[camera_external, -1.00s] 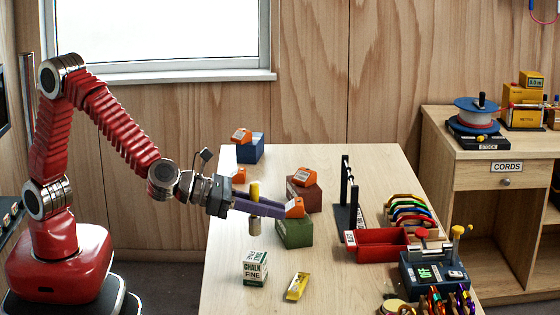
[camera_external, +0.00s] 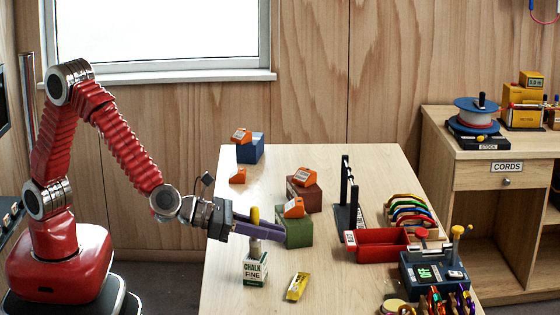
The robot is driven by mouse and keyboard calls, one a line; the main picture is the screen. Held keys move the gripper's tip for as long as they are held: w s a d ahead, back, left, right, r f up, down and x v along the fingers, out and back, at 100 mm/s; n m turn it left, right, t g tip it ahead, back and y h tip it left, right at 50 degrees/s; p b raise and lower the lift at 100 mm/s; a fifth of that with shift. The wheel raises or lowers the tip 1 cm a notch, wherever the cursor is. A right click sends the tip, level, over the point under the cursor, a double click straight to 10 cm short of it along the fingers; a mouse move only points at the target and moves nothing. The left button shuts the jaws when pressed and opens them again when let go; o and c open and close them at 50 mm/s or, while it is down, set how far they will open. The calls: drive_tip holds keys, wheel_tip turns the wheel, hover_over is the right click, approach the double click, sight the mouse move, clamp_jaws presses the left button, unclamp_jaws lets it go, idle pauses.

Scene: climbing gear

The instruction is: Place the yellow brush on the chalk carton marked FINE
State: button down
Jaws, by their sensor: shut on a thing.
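My gripper (camera_external: 268,231), with purple fingers, is shut on the yellow brush (camera_external: 255,214). The brush is upright, its yellow handle above the fingers and its pale bristle end below them. The white and green chalk carton marked FINE (camera_external: 255,271) stands near the left edge of the table. The bristle end shows right at the carton's top in this view. I cannot tell whether it touches the carton or hangs just above it.
A green block (camera_external: 295,232) with an orange piece on top stands just behind the fingertips. A yellow packet (camera_external: 297,287) lies right of the carton. Brown (camera_external: 304,194) and blue (camera_external: 250,152) blocks stand farther back. A red tray (camera_external: 375,246) lies to the right.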

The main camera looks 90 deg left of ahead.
drive_tip(key=shift+f, duration=0.15)
drive_tip(key=c, duration=1.7)
unclamp_jaws()
drive_tip(key=v, duration=1.2)
